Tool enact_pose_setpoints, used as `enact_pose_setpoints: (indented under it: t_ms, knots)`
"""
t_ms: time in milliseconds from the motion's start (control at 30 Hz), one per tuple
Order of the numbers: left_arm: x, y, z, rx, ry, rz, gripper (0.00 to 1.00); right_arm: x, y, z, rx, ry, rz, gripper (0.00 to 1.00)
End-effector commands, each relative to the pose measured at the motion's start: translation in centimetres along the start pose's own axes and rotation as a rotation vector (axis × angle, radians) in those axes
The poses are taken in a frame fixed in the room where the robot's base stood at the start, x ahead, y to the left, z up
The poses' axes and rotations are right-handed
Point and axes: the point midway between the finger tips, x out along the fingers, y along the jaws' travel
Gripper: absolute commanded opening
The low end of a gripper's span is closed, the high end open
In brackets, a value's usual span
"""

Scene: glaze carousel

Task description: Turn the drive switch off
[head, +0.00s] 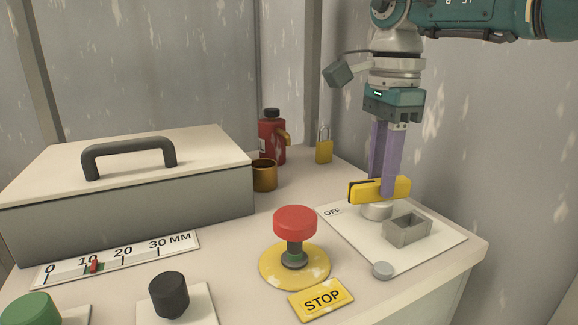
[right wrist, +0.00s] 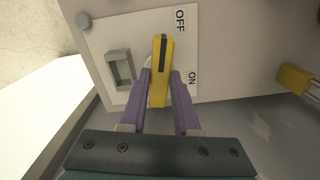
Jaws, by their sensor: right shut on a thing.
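The drive switch has a yellow handle (head: 395,188) on a round grey base (head: 376,211), mounted on a white plate (head: 345,225). My right gripper (head: 382,185) comes down from above, with its purple fingers shut on the handle. In the right wrist view my right gripper (right wrist: 159,88) has a finger on each side of the yellow handle (right wrist: 160,60). The handle's dark-lined end points up, to the OFF side, just left of the OFF label (right wrist: 180,20). The ON label (right wrist: 192,78) is farther round, beside the fingers. My left gripper is not in view.
A grey open box-shaped bracket (head: 408,228) and a round grey knob (head: 382,270) sit on the plate close to the switch. A red stop button (head: 295,221) stands to the left. A yellow padlock (head: 324,150) and a red bottle (head: 271,138) stand behind.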

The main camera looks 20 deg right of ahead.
Motion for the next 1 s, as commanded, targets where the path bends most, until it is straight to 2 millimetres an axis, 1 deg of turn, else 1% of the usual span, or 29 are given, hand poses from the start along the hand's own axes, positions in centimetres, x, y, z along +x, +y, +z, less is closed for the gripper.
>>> enact_pose_setpoints:
  t_ms: [233, 500, 800, 833, 1000]
  knots:
    - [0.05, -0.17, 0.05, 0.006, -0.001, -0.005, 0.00, -0.03, 0.00, 0.00, -0.012, 0.000, 0.000, 0.00]
    - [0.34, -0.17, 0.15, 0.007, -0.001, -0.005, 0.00, -0.03, -0.03, -0.03, -0.229, 0.000, 0.000, 0.00]
    - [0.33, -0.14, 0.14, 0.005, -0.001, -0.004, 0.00, -0.04, -0.01, 0.02, -0.248, -0.001, 0.001, 0.00]
    - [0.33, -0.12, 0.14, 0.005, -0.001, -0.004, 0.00, -0.04, -0.02, 0.02, -0.248, -0.001, 0.001, 0.33]
    - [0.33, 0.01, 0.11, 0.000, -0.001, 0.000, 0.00, -0.03, -0.02, 0.02, -0.247, -0.001, 0.000, 0.53]
